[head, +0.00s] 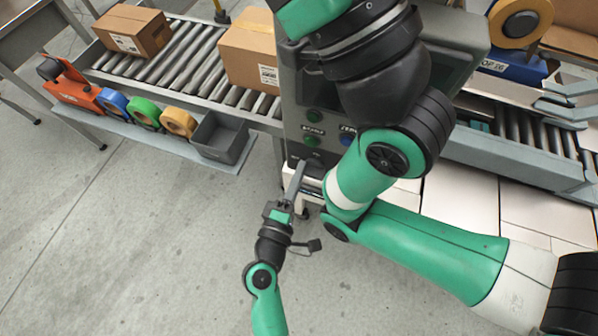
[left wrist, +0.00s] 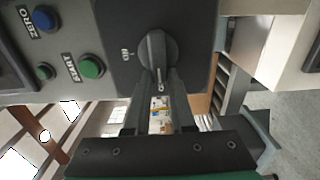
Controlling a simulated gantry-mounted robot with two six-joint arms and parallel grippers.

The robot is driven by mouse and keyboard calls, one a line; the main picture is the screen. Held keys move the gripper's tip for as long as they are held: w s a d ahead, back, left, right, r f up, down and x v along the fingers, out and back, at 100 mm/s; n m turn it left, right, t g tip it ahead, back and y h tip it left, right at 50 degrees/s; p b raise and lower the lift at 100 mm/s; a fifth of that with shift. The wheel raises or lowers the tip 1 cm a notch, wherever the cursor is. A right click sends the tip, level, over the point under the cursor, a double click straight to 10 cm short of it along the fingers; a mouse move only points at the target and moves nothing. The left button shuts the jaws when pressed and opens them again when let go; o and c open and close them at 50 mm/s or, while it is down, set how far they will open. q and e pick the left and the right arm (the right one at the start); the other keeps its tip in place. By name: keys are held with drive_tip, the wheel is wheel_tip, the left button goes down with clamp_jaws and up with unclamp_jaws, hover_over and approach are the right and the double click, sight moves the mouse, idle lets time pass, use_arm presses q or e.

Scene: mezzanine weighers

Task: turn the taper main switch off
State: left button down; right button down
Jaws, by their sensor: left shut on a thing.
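The taper main switch is a dark grey round knob with a raised grip (left wrist: 157,52) on a black plate (left wrist: 190,40), seen in the left wrist view. A small white label, seemingly ON, is left of the knob. The grip lies roughly along the fingers, not towards that label. My left gripper (left wrist: 159,78) is shut on the knob's grip, one finger on each side. In the head view my left gripper (head: 298,168) reaches the lower front of the grey control cabinet (head: 292,95), and the knob is hidden there. My right gripper does not show.
Blue (left wrist: 44,17) and green (left wrist: 91,67) buttons sit beside the switch plate. A roller conveyor with cardboard boxes (head: 262,50) runs behind. A shelf with tape rolls (head: 179,122) and a grey bin (head: 219,138) is at left. Floor is clear at lower left.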

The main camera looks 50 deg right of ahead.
use_arm(q)
drive_tip(key=c, duration=0.8)
unclamp_jaws()
drive_tip(key=shift+o, duration=0.2)
drive_tip(key=shift+a, duration=0.1)
drive_tip(key=p+v, duration=0.2)
drive_tip(key=v, duration=0.9)
drive_tip(key=shift+a, duration=0.25)
